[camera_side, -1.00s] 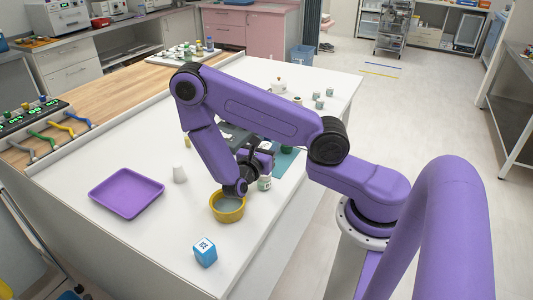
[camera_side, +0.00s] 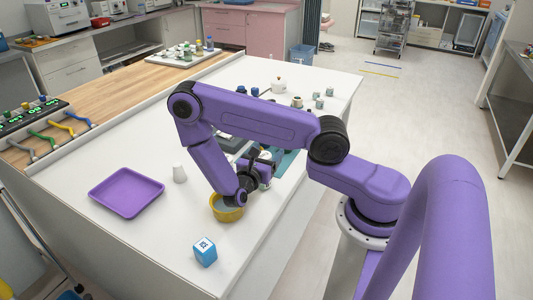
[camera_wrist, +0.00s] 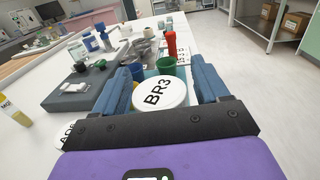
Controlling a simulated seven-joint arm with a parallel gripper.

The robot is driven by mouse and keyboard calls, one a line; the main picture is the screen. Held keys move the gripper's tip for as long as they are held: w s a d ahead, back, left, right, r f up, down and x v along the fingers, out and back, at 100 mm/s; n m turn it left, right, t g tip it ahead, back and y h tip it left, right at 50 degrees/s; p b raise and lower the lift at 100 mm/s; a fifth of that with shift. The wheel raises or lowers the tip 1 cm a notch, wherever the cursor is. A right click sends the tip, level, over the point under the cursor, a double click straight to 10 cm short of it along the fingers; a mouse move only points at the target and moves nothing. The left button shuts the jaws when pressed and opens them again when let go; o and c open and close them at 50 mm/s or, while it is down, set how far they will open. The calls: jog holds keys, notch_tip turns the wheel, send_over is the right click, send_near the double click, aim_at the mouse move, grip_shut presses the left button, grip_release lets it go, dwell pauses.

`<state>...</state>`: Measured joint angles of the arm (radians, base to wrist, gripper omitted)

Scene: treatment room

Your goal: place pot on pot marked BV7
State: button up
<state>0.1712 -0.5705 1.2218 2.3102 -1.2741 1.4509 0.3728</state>
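A pot with a white round lid marked BR3 (camera_wrist: 160,93) is between the two blue-grey fingers of my gripper (camera_wrist: 161,80) in the wrist view. A narrow gap seems to show on each side of the lid, so the fingers look open around it. In the side view my gripper (camera_side: 264,167) is low over the table, beyond a yellow bowl, and hides most of the pot. A green pot (camera_wrist: 166,65) and a blue one (camera_wrist: 137,71) stand just beyond the BR3 pot. I cannot read the mark BV7 anywhere.
The yellow bowl (camera_side: 228,213) sits close under my wrist. A blue cube (camera_side: 205,252), a purple tray (camera_side: 126,193) and a white cup (camera_side: 179,173) are on the white table. A red bottle (camera_wrist: 171,44) stands behind the pots. A grey block (camera_wrist: 82,89) is to the left.

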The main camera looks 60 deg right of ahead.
jog(key=shift+r, duration=0.1)
jog(key=shift+a+r, duration=0.1)
jog(key=shift+a, duration=0.2)
jog(key=a, duration=1.1)
jog(key=s+a+r+m+y, duration=0.3)
jog(key=s+r+y, duration=0.3)
jog(key=s+y, duration=0.2)
jog(key=s+a+r+m+g+y, duration=0.1)
jog(key=s+a+r+m+y, duration=0.2)
jog(key=s+r+y, duration=0.4)
jog(key=s+a+y, duration=0.1)
jog(key=s+y, duration=0.1)
jog(key=y, duration=0.1)
jog(key=shift+s+a, duration=0.2)
jog(key=shift+a, duration=0.2)
